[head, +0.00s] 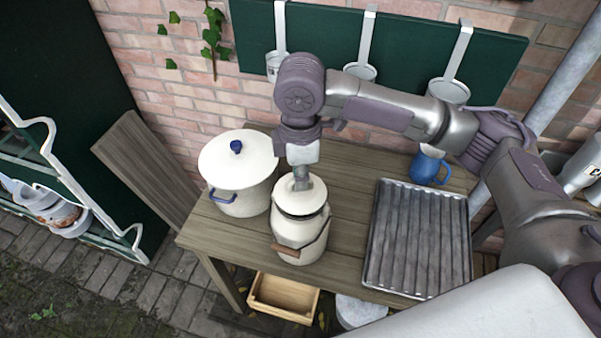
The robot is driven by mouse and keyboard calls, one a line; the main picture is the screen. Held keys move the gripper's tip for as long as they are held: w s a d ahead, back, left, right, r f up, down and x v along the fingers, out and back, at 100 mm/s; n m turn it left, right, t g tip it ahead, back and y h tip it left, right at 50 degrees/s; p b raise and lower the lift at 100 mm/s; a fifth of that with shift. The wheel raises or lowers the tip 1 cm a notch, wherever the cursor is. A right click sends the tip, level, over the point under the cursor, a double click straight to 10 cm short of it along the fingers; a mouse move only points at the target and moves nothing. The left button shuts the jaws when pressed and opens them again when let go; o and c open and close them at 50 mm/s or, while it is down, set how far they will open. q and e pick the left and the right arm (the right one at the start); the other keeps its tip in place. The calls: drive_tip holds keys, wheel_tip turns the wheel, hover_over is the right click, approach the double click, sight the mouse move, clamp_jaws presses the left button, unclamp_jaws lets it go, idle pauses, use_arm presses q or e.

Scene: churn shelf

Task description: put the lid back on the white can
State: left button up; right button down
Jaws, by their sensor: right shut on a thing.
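The white can (300,238) stands upright on the wooden table, with a wire handle and a brown wooden grip at its front. Its white lid (287,194) is at the can's mouth, directly under my right gripper. My right gripper (303,184) points down from above and is shut on the lid. The lid's rim looks to be over the can's neck; I cannot tell whether it is fully seated. The gripper's fingertips hide the lid's middle. My left gripper is not in view.
A large white pot (240,165) with a blue knob stands close left of the can. A ribbed metal tray (418,240) and a blue mug (428,166) are to the right. Ladles (450,88) hang from a green board behind. A wooden crate (283,297) sits below the table's front edge.

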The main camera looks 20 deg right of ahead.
drive_tip(key=shift+p, duration=0.6)
idle(0.5)
drive_tip(key=shift+f+p, duration=0.15)
drive_tip(key=shift+p, duration=0.4)
idle(0.9)
drive_tip(key=shift+p, duration=0.65)
idle(0.4)
idle(0.3)
drive_tip(key=c, duration=0.7)
unclamp_jaws()
wheel_tip(320, 180, up, 7)
drive_tip(key=p, duration=0.8)
drive_tip(key=shift+p, duration=0.4)
